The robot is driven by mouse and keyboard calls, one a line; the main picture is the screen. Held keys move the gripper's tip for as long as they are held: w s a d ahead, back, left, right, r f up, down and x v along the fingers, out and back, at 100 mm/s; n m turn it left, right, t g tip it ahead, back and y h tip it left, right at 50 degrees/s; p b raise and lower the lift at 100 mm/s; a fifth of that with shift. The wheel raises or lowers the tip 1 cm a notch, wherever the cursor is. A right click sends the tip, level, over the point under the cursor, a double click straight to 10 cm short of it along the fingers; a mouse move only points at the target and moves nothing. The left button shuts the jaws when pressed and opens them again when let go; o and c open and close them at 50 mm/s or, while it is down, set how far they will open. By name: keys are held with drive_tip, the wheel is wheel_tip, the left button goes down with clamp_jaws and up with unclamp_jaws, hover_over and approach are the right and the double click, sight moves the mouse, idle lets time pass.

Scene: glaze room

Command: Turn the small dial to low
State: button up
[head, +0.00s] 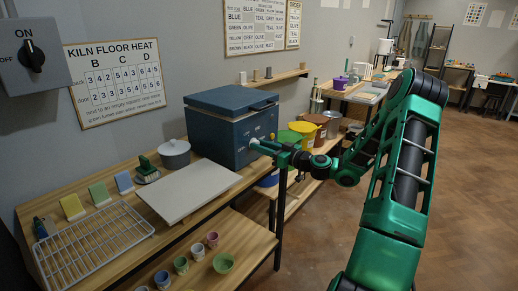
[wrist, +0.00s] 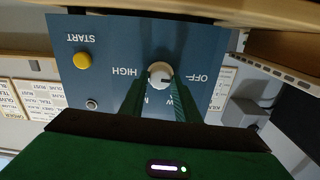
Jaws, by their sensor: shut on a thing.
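The small dial (wrist: 160,74) is a pale round knob on the blue front panel (wrist: 115,60) of the kiln, which shows upside down in the wrist view. HIGH is printed to its left and OFF to its right. Other lettering below it is mostly hidden by my fingers. A short dark mark shows on the knob, but its exact setting is hard to tell. My gripper (wrist: 159,92) is shut on the dial, one finger on each side. In the head view my gripper (head: 258,146) meets the front of the blue kiln (head: 215,125) and hides the dial.
A yellow START button (wrist: 82,61) and a small round fitting (wrist: 92,104) are on the same panel. A pale board (head: 185,190), a grey lidded pot (head: 174,154) and a wire rack (head: 95,247) share the bench. Coloured buckets (head: 303,130) stand close beyond my gripper.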

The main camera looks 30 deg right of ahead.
drive_tip(key=m, duration=0.5)
drive_tip(key=shift+d+m, duration=0.15)
drive_tip(key=shift+m, duration=0.15)
drive_tip(key=m, duration=0.5)
drive_tip(key=shift+d+f+m, duration=0.1)
drive_tip(key=shift+d+m, duration=0.05)
drive_tip(key=shift+m, duration=0.15)
drive_tip(key=o, duration=1)
drive_tip(key=v, duration=1)
drive_tip(key=shift+s, duration=0.3)
drive_tip(key=shift+d, duration=0.1)
